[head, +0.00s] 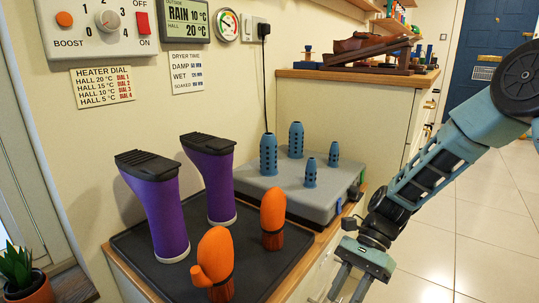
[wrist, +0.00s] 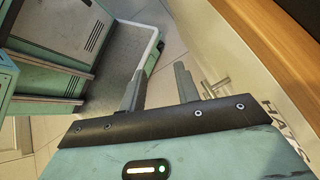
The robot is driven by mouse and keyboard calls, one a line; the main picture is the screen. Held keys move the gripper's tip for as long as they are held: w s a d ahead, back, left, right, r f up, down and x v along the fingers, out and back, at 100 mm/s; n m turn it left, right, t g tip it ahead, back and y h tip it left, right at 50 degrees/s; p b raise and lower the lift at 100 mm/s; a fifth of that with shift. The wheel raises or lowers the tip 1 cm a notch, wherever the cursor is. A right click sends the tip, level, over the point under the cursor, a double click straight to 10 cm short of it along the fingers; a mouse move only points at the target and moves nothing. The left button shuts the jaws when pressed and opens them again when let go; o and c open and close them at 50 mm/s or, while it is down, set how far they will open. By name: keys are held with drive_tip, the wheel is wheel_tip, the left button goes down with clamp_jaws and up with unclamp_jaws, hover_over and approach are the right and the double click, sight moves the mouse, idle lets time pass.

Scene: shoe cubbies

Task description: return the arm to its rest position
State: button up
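My gripper (head: 350,284) hangs at the lower right in the head view, past the front edge of the counter and pointing down. Its two fingers stand apart with nothing between them. In the wrist view the gripper (wrist: 158,88) also shows spread, empty fingers, with the floor and my own base beyond. My arm (head: 435,165) reaches down to it from the upper right.
A dark tray (head: 200,250) holds purple boots (head: 157,205) and orange mittens (head: 215,265). Behind it, a grey dryer (head: 300,188) bears several blue pegs (head: 268,155). The wooden counter edge (wrist: 270,50) is close to my gripper. Open tiled floor (head: 475,230) lies right.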

drive_tip(key=s+a+r+n+t+h+p, duration=0.1)
drive_tip(key=s+r+n+t+h+p, duration=0.5)
drive_tip(key=s+r+n, duration=1.2)
wheel_tip(320, 180, up, 37)
drive_tip(key=n+t+p, duration=0.1)
drive_tip(key=p, duration=3.5)
drive_tip(key=shift+h+p, duration=0.3)
drive_tip(key=shift+p, duration=0.1)
drive_tip(key=shift+f, duration=0.1)
